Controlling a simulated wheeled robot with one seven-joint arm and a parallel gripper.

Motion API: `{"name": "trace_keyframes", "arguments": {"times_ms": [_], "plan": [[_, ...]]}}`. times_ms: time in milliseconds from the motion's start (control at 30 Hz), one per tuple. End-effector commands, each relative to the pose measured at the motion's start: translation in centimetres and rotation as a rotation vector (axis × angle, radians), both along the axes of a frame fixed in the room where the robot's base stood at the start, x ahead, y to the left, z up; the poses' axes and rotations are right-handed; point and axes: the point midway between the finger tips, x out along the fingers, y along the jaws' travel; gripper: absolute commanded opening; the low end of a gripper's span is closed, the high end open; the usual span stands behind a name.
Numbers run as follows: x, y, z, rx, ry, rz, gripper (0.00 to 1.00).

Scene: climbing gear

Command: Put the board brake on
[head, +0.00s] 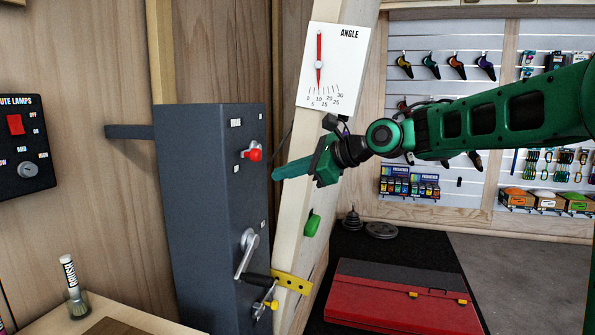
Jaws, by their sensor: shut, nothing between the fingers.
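A dark grey upright housing (205,215) stands beside the leaning wooden board (300,195). A small lever with a red knob (252,154) sits on the housing's right face, near the top; the knob points toward the right and slightly down. It looks like the brake, but the small white labels by it are too small to read. My green gripper (276,174) comes in from the right, in front of the board. Its fingers are shut and empty, with their tips a little right of and below the red knob, apart from it in the picture.
Below the knob are a metal crank (246,254) with a dark handle, and a yellow perforated bracket (292,283) with a yellow knob. A green hold (312,223) sticks out of the board. A red-topped case (400,299) lies on the dark mat.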

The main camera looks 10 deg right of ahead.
Motion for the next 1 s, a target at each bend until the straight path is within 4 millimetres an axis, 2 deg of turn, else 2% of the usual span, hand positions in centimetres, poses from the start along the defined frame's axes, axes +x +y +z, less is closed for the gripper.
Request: {"name": "trace_keyframes", "arguments": {"times_ms": [167, 300, 500, 1000], "plan": [[1.7, 2.6, -1.3, 0.001, 0.003, 0.003, 0.0], [0.8, 3.0, 0.9, -0.001, -0.004, 0.0, 0.0], [0.2, 3.3, 2.2, 0.0, -0.001, 0.0, 0.0], [0.1, 3.4, 2.4, -0.001, 0.0, 0.0, 0.0]]}}
